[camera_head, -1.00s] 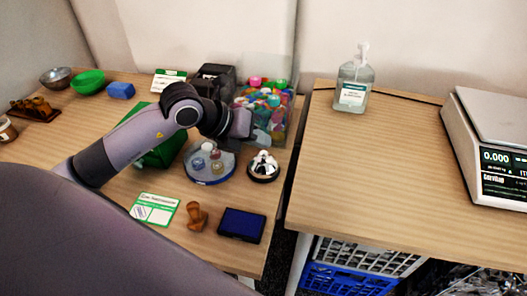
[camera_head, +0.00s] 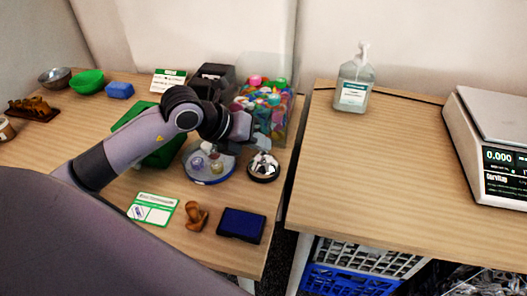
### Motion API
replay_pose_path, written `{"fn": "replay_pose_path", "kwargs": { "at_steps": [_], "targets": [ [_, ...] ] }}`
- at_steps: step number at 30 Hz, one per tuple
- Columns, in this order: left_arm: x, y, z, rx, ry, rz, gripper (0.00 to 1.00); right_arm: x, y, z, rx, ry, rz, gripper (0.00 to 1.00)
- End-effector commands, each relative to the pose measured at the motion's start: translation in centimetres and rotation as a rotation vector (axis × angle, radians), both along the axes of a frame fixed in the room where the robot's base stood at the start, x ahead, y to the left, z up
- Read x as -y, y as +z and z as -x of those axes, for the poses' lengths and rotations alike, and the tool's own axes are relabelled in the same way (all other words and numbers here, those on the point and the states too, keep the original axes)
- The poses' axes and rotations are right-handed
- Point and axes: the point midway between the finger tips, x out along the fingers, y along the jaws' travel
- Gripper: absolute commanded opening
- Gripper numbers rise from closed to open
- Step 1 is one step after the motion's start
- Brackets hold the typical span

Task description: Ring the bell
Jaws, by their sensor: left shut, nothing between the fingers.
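The silver bell (camera_head: 263,168) with a dark base stands near the right edge of the left table. My left arm reaches in from the left. My left gripper (camera_head: 258,143) is shut and empty. In the picture its tip is just above the top of the bell and overlaps it slightly; I cannot tell whether they touch. My right gripper is not in view.
A blue-rimmed round tray (camera_head: 207,182) holding small items stands left of the bell. A clear bin (camera_head: 283,120) of colourful objects is behind. In front are a wooden stamp (camera_head: 196,216), a blue ink pad (camera_head: 241,225) and a card (camera_head: 153,209).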

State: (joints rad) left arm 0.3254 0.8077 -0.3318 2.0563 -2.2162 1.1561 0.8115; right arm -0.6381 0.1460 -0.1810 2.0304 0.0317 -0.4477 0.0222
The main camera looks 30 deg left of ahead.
Motion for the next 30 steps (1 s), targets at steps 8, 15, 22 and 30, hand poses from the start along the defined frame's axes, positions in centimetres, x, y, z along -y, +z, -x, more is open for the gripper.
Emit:
{"fn": "replay_pose_path", "kwargs": {
  "at_steps": [8, 15, 22, 30],
  "targets": [
    [0.0, -0.4, 0.0, -0.001, -0.001, 0.0, 0.0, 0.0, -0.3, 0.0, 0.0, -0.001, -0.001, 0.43],
    [0.0, -0.7, 0.0, -0.001, -0.001, 0.0, 0.0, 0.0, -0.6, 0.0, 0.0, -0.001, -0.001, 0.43],
    [0.0, -0.7, 0.0, -0.001, 0.0, 0.001, 0.0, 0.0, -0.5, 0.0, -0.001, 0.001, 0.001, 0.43],
    [0.0, 0.3, 0.0, -0.001, -0.001, 0.0, 0.0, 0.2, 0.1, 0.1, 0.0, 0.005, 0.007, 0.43]
  ]
}}
